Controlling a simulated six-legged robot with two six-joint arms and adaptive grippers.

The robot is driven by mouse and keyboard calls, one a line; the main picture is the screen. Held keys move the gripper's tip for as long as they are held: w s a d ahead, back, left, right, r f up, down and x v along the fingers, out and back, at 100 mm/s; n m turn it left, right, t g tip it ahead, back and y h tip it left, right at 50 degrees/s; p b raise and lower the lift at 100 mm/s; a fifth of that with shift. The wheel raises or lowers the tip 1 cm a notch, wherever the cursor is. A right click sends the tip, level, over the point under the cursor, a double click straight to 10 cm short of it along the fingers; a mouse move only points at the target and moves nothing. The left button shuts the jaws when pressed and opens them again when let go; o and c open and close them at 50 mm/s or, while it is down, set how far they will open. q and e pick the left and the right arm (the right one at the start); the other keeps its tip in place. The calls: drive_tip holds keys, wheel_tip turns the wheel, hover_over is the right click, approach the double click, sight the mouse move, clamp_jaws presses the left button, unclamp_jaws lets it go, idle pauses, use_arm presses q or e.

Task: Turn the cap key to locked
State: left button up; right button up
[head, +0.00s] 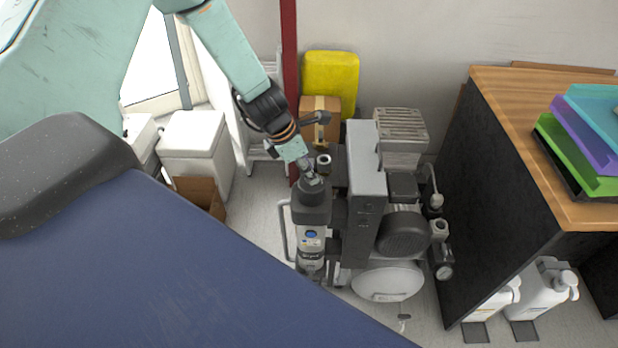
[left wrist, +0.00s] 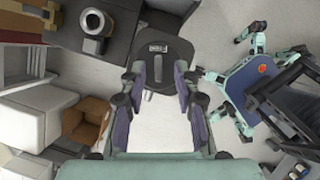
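A grey canister (head: 311,246) with a black cap (head: 311,203) stands upright at the left side of the compressor unit. My left gripper (head: 309,172) points down at the top of this cap in the head view. In the left wrist view the fingers of my left gripper (left wrist: 161,82) stand apart, with purple pads facing each other. A dark rounded part with a small label (left wrist: 158,48), likely the cap's top, lies ahead of and partly between the fingertips. I cannot make out the key or its position, nor whether the fingers touch anything. My right gripper is not in view.
The compressor (head: 404,234), with its tank (head: 388,281) and gauge (head: 444,272), stands right beside the canister. A wood-topped desk (head: 505,100) is at the right. White bins (head: 196,140), an open cardboard box (head: 200,192) and a red post (head: 289,60) are to the left and behind.

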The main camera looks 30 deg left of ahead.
use_arm(q)
drive_tip(key=shift+f+b, duration=0.35)
drive_tip(key=shift+f, duration=0.05)
drive_tip(key=shift+w+a+f, duration=0.1)
drive_tip(key=shift+w+f, duration=0.1)
drive_tip(key=shift+c, duration=0.2)
drive_tip(key=shift+s+r, duration=0.1)
drive_tip(key=shift+s, duration=0.1)
drive_tip(key=c, duration=0.3)
drive_tip(key=shift+w, duration=0.15)
clamp_jaws()
